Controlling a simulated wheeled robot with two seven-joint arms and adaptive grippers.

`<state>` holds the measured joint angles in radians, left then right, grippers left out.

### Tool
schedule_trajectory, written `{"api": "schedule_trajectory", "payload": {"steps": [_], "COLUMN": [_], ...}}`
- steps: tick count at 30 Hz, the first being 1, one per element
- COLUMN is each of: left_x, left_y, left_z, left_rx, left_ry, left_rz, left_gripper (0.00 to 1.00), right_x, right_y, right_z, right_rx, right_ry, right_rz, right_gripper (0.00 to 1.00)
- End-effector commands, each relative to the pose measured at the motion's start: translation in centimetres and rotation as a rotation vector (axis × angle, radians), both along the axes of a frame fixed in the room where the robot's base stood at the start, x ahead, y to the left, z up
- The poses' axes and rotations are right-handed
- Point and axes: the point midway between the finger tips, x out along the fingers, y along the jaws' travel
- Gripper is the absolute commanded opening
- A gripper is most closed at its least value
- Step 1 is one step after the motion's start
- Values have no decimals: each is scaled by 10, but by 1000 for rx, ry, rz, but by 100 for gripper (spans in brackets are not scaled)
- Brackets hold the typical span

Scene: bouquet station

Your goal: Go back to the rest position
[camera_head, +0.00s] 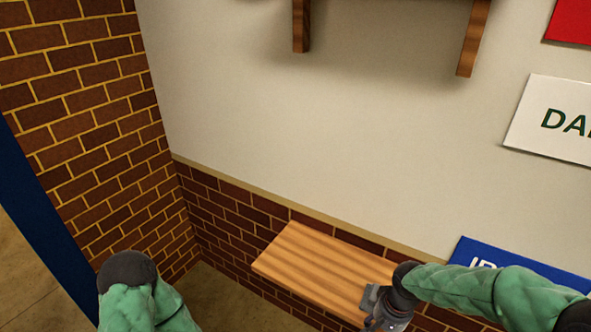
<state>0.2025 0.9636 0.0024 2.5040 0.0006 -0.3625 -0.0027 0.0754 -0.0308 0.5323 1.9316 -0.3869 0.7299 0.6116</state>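My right arm, in a green padded sleeve, comes in from the right in the head view. My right gripper (378,308) is at the bottom edge, over the near right part of a wooden shelf (318,262). Its fingers are small and partly cut off, so I cannot tell if it is open or shut. My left arm (140,290) shows only as a green sleeve and dark joint at the bottom left. My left gripper is out of view. No flowers or bouquet are visible.
A brick wall (85,110) stands at left, with a blue edge (40,215) beside it. A higher shelf's brackets (301,25) hang at the top. A white sign (555,120) and a blue sign (480,256) are at right. The shelf's visible top is bare.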

Motion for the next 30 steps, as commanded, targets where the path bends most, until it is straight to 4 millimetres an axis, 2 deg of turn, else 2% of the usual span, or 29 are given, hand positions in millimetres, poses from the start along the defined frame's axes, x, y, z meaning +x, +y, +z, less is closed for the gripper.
{"api": "schedule_trajectory", "payload": {"steps": [5,14,24,30], "left_x": [0,0,0,0], "left_y": [0,0,0,0], "left_z": [0,0,0,0], "left_rx": [0,0,0,0], "left_ry": [-1,-1,-1,-1], "left_rz": [0,0,0,0], "left_gripper": [40,40,40,40], "right_x": [-3,-24,-71,-100], "right_y": [20,69,108,118], "right_z": [-33,-113,-193,-222], "right_rx": [57,189,261,256], "right_ry": [5,-12,-50,-67], "right_rz": [45,121,160,174], "right_gripper": [58,58,58,58]}}
